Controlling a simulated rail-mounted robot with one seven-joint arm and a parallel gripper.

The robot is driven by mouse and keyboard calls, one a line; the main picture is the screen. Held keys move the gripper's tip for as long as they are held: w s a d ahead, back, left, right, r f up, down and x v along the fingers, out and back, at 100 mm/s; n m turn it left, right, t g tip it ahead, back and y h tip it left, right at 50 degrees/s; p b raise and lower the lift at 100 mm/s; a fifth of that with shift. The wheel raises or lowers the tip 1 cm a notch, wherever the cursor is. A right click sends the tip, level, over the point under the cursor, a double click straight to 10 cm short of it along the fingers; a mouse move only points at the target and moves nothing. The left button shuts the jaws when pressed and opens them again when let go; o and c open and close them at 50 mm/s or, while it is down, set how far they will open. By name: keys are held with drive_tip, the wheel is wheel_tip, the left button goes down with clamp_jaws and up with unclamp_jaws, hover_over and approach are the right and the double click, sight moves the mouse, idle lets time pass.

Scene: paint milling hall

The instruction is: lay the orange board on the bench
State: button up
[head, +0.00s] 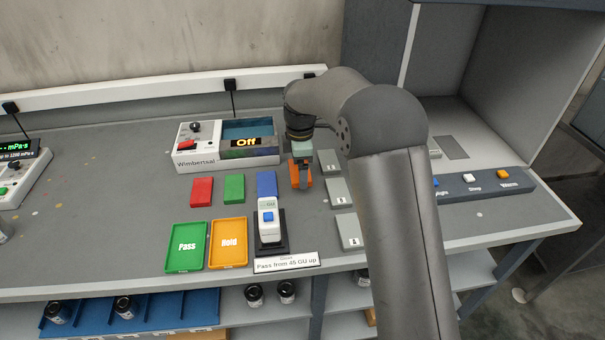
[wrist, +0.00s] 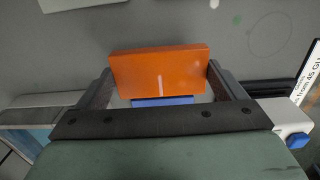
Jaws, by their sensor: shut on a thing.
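The orange board (head: 302,184) is held between the fingers of my gripper (head: 301,170), right of the blue board. In the wrist view the orange board (wrist: 160,72) spans the gap between both dark fingers, its broad orange face showing. My gripper is shut on it. The grey bench (head: 105,205) lies below; I cannot tell whether the board touches it. Part of the board is hidden by the fingers in the head view.
Red (head: 202,191), green (head: 234,188) and blue (head: 267,185) boards lie in a row. The gloss meter (head: 269,222) stands in front, beside the Hold tray (head: 228,243) and Pass tray (head: 186,246). Grey numbered plates (head: 338,192) lie right; the Wimbertsal box (head: 196,158) stands behind.

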drive_tip(key=shift+w+d+f, duration=0.1)
drive_tip(key=shift+d+f, duration=0.05)
drive_tip(key=shift+f, duration=0.8)
drive_tip(key=shift+w+d+f, duration=0.1)
drive_tip(key=shift+d+f, duration=0.05)
drive_tip(key=shift+f, duration=0.75)
drive_tip(key=shift+f, duration=0.1)
drive_tip(key=shift+f, duration=0.15)
drive_tip(key=o, duration=0.8)
wheel_tip(320, 180, up, 13)
drive_tip(key=shift+s+f, duration=0.1)
drive_tip(key=shift+f, duration=0.1)
drive_tip(key=s+d+r+m, duration=0.1)
drive_tip(key=s+d+m, duration=0.45)
drive_tip(key=s, duration=0.35)
drive_tip(key=s+d+r+m, duration=0.2)
drive_tip(key=s+d+m, duration=0.35)
drive_tip(key=s, duration=0.25)
drive_tip(key=s+d+f+m, duration=0.3)
drive_tip(key=s+m, duration=0.1)
drive_tip(key=s, duration=0.5)
drive_tip(key=s+d+f+m, duration=0.3)
drive_tip(key=s+m, duration=0.1)
drive_tip(key=s, duration=0.5)
drive_tip(key=shift+s+f+m, duration=0.2)
drive_tip(key=shift+f+m, duration=0.1)
drive_tip(key=shift+m, duration=0.1)
